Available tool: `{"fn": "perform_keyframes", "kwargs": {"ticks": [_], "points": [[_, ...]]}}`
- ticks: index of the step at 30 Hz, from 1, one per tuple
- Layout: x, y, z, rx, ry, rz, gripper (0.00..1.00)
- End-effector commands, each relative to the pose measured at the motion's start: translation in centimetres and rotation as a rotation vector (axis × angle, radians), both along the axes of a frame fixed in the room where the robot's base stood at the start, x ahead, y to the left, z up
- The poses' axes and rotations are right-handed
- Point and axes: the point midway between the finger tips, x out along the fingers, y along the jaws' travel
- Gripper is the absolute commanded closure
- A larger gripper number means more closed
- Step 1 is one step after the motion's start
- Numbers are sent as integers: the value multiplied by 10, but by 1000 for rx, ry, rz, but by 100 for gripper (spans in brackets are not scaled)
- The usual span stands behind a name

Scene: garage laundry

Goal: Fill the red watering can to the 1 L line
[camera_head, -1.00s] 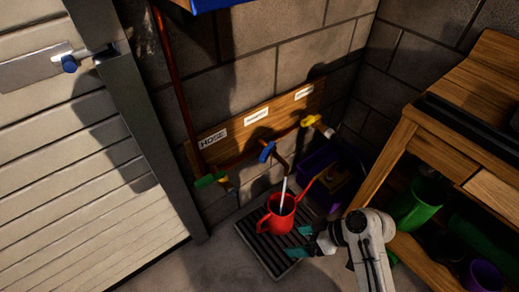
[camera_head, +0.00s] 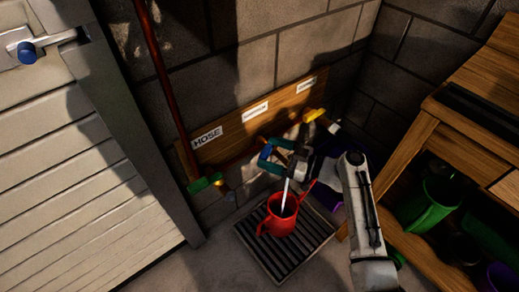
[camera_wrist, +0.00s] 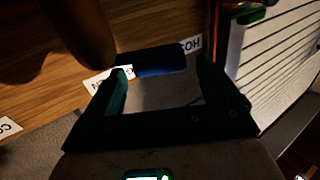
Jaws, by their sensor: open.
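The red watering can (camera_head: 281,222) stands upright on the floor grate, its spout pointing up to the right. A pale stream of water (camera_head: 285,192) runs down into its mouth. The water level and any 1 L line cannot be made out. My gripper (camera_head: 266,156), with teal fingers, is open at the middle tap, above the can. In the wrist view, the tap's blue handle (camera_wrist: 158,61) lies between or just beyond the open fingertips (camera_wrist: 163,76). Contact cannot be told. In the head view, my gripper mostly hides this tap.
A green-handled tap (camera_head: 204,184) under the HOSE label (camera_head: 207,138) is on the left, and a yellow-handled tap (camera_head: 314,115) on the right. A wooden workbench (camera_head: 425,130) with a green container (camera_head: 428,205) below bounds the right. The dark drain grate (camera_head: 312,236) has bare floor around it.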

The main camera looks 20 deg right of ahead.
Motion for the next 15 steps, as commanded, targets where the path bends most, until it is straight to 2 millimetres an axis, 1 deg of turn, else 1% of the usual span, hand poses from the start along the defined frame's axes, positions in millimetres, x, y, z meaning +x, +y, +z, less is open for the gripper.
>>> {"fn": "perform_keyframes", "kwargs": {"ticks": [1, 6, 10, 15], "points": [[6, 8, -1, 0, 0, 4, 13], [22, 23, 0, 0, 0, 2, 13], [27, 30, -1, 0, 1, 2, 13], [29, 31, 0, 0, 1, 0, 13]]}}
